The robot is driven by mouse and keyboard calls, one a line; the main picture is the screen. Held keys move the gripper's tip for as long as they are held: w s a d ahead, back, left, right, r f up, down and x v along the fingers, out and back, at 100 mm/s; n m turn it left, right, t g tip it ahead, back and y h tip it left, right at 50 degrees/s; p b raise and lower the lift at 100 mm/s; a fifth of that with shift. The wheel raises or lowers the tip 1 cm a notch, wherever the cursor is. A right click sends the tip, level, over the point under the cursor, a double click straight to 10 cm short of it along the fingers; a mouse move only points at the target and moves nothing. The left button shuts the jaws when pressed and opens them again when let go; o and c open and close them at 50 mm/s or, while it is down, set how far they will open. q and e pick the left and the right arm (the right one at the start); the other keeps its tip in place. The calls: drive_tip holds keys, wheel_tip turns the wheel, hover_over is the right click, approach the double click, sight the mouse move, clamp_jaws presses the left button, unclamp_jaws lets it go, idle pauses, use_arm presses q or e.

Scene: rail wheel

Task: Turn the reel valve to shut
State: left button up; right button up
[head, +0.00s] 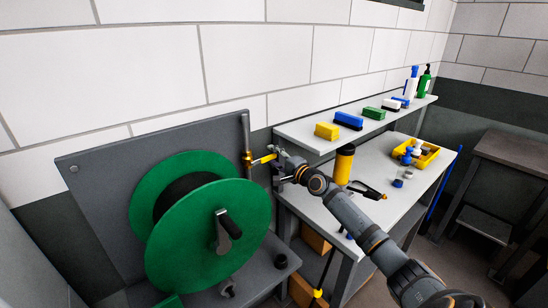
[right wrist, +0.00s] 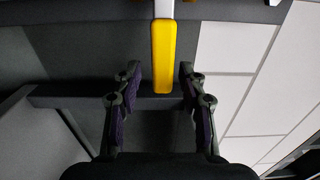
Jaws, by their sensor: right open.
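The reel valve's yellow lever (head: 263,160) sticks out to the right from a thin upright pipe (head: 246,135) beside the green hose reel (head: 205,235). In the right wrist view the yellow lever (right wrist: 163,60) reaches down between my two fingers. My right gripper (head: 277,166) is at the lever's free end in the head view. It also shows in the right wrist view (right wrist: 160,82), open, with a gap on each side of the lever. My left gripper is in neither view.
The reel has a black crank handle (head: 229,226) and stands in front of a grey backplate (head: 95,195). On the right, a workbench (head: 385,206) holds a yellow bottle (head: 344,164) and a yellow tray (head: 427,160). A shelf (head: 297,131) above it carries brushes and bottles.

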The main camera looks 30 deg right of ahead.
wheel_tip(320, 180, up, 10)
drive_tip(key=shift+r, duration=0.1)
idle(0.4)
